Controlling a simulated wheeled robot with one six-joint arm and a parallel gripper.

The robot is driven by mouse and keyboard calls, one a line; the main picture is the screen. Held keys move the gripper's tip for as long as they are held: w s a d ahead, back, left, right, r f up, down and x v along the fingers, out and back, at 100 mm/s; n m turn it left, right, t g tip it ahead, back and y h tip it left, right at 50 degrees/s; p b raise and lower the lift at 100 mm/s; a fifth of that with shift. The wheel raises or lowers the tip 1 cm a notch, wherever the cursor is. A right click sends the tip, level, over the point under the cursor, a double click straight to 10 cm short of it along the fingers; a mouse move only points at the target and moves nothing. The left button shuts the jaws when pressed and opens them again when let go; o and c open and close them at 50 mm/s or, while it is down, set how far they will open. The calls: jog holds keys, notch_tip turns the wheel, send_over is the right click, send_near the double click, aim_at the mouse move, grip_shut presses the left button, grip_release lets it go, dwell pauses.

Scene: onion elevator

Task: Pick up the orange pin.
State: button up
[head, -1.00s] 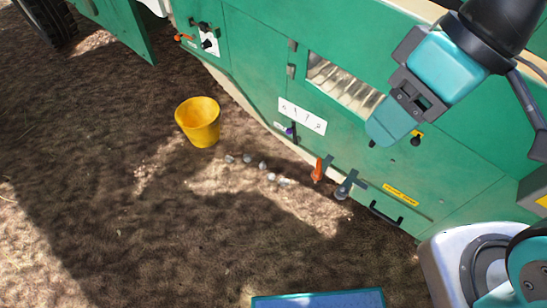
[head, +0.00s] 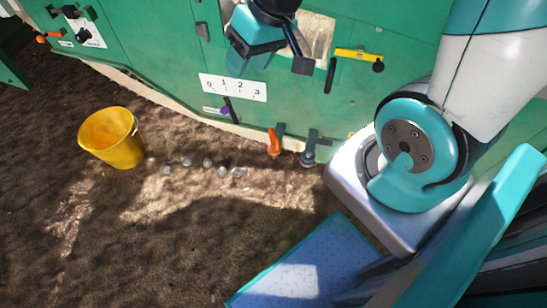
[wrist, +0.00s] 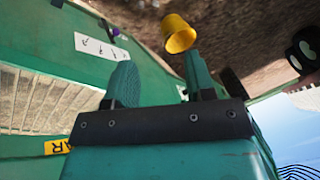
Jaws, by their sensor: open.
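The orange pin (head: 274,142) stands upright low on the green machine panel, beside a dark bracket, near the ground. My gripper (head: 246,62) is higher up, in front of the panel above the numbered white scale, up and to the left of the pin and apart from it. In the wrist view my gripper (wrist: 160,80) has its two teal fingers spread with nothing between them. The pin does not show in the wrist view.
A grey-knobbed pin (head: 308,157) sits right of the orange pin. A purple-tipped lever (head: 226,110) is to its left. A yellow bucket (head: 112,138) and several small pale lumps (head: 207,162) lie on the soil. A blue panel (head: 310,265) is at the front.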

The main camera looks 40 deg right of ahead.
jog(key=w+d+f+m+t+h+b, duration=0.1)
jog(key=d+f+b, duration=0.2)
jog(key=f, duration=0.4)
jog(key=w+d+f+m+b, duration=0.1)
jog(key=d+f+b, duration=0.25)
jog(key=f, duration=0.35)
jog(key=m+t+h+b, duration=0.1)
jog(key=m+h+b, duration=0.15)
jog(key=b, duration=0.65)
send_near(275, 135)
jog(key=shift+m, duration=0.35)
jog(key=b+x, duration=0.5)
jog(key=shift+d+f, duration=0.1)
jog(key=shift+d, duration=0.25)
jog(key=b+x, duration=0.1)
jog(key=x, duration=0.1)
jog(key=b+x, duration=0.1)
jog(key=x, duration=0.1)
jog(key=b+x, duration=0.2)
jog(key=shift+w+a+f, duration=0.1)
jog(key=shift+a, duration=0.2)
grip_shut()
